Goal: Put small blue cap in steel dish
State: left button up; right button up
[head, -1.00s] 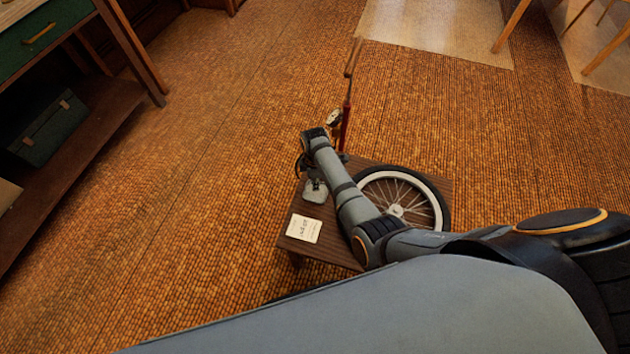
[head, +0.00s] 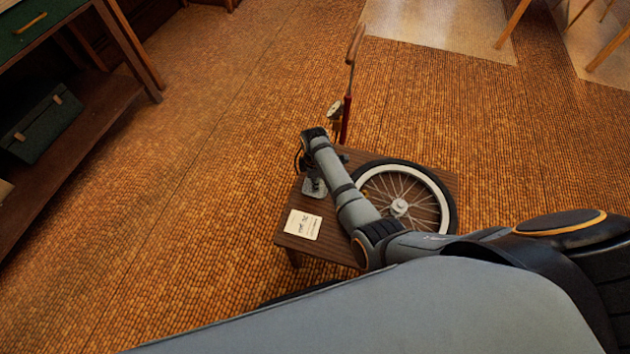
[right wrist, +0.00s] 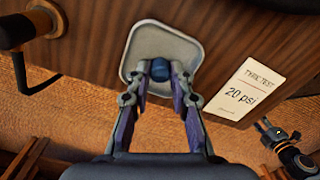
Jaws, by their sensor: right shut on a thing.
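The steel dish (right wrist: 160,40) is a shallow grey square with rounded corners on the dark wooden table. It also shows in the head view (head: 318,194), partly covered by my gripper. My right gripper (right wrist: 160,72) is shut on the small blue cap (right wrist: 160,69), which sits between its fingertips. In the right wrist view the cap overlaps the lower part of the dish; I cannot tell whether it touches it. In the head view the right gripper (head: 313,181) is small and the cap cannot be made out. Part of my left gripper (right wrist: 278,136) seems to show at the lower right, its jaws unclear.
A white card reading "20 psi" (right wrist: 245,87) lies beside the dish. A spoked wheel (head: 407,203) lies on the table (head: 345,255) at its right. A red pump with a gauge (head: 334,111) stands at the far edge. Carpet around the table is clear.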

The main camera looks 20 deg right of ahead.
jog(key=o, duration=0.8)
jog(key=shift+c, duration=0.2)
notch_tip(320, 180, up, 8)
jog(key=shift+f, duration=0.2)
